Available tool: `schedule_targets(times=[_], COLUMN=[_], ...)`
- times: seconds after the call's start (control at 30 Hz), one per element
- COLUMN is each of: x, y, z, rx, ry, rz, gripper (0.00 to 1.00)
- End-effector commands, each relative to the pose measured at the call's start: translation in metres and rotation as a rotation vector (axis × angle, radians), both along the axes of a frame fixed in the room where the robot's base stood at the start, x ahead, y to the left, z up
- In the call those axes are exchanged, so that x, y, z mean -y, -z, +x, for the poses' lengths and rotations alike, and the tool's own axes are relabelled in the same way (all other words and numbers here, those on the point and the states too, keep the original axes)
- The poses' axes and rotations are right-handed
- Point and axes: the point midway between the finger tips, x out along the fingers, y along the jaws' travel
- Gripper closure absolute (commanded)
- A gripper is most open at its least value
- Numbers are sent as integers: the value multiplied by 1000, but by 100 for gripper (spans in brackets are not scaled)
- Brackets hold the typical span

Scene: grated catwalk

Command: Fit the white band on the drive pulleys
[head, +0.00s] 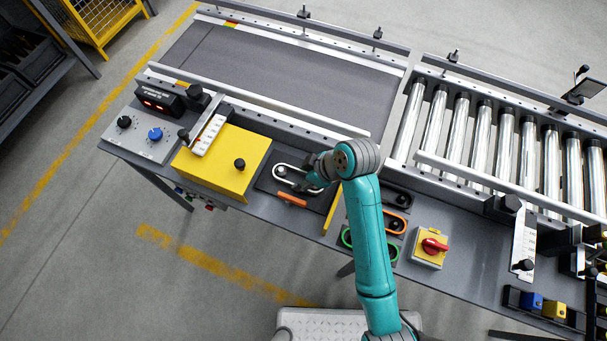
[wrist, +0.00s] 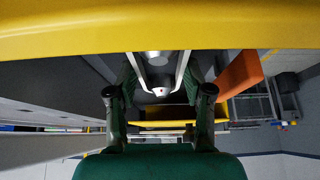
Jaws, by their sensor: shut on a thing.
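The white band (head: 291,166) is a long loop over a dark plate beside the yellow cover. In the head view, its left end lies around the left drive pulley (head: 281,171); whether it is seated there I cannot tell. The right end runs under my gripper (head: 312,181), which hides that end and any pulley beneath. In the wrist view, the band (wrist: 183,68) shows as two pale strands running from a round metal pulley (wrist: 157,57) toward my gripper (wrist: 160,98). My gripper is shut on the band near its right end.
An orange handle (head: 291,199) lies in front of the band. The yellow cover (head: 225,165) stands at left, a thin yellow plate (head: 333,210) at right. Orange (head: 396,224) and green (head: 346,238) bands lie in holders, near a red switch (head: 433,245). The conveyor rail (head: 255,105) runs behind.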

Motion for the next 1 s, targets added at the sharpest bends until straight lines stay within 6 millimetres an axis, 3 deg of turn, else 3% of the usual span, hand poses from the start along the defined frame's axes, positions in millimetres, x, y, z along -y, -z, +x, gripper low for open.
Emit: schedule_targets(times=[0.2, 0.23, 0.33, 0.57, 0.67, 1.0], x=[0, 0, 0, 0, 0, 0], y=[0, 0, 0, 0, 0, -2], z=[0, 0, 0, 0, 0, 0], rx=[0, 0, 0, 0, 0, -1], ry=[0, 0, 0, 0, 0, -1], rz=[0, 0, 0, 0, 0, 0], gripper=[75, 47, 22, 20, 0, 0])
